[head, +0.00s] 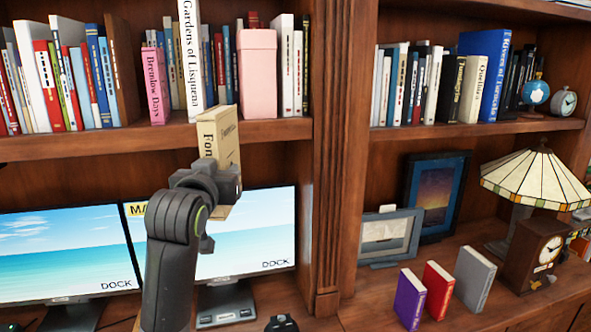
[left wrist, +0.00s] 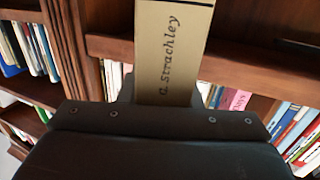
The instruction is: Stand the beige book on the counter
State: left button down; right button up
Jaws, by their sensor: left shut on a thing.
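The beige book (head: 219,137) is in the head view, held up in front of the left bookcase, near the edge of the upper shelf. My left gripper (head: 222,184) is shut on its lower part. In the left wrist view, the beige book (left wrist: 172,45) rises from between the fingers, with "G. Strachley" on the face toward the camera. The counter (head: 375,298) runs along the bottom right of the head view. A purple book (head: 410,300), a red book (head: 438,289) and a grey book (head: 474,277) stand apart on it. My right gripper is not identifiable.
Monitors (head: 65,250) stand behind my left arm. Picture frames (head: 435,195), a lamp (head: 535,178) and a brown clock (head: 535,255) stand on the counter. The upper shelf (head: 130,137) is full of books, with a pink box (head: 257,75). A thick wood post (head: 333,150) divides the bookcases.

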pick_arm(q)
jog(key=s+a+f, duration=0.2)
jog(key=s+f, duration=0.5)
jog(key=f, duration=0.1)
jog(key=s+a+f+y+b, duration=0.1)
jog(key=s+a+f, duration=0.2)
jog(key=s+f, duration=0.5)
jog(key=shift+a+f+n, duration=0.3)
jog(key=shift+f+n, duration=0.1)
jog(key=shift+f, duration=0.1)
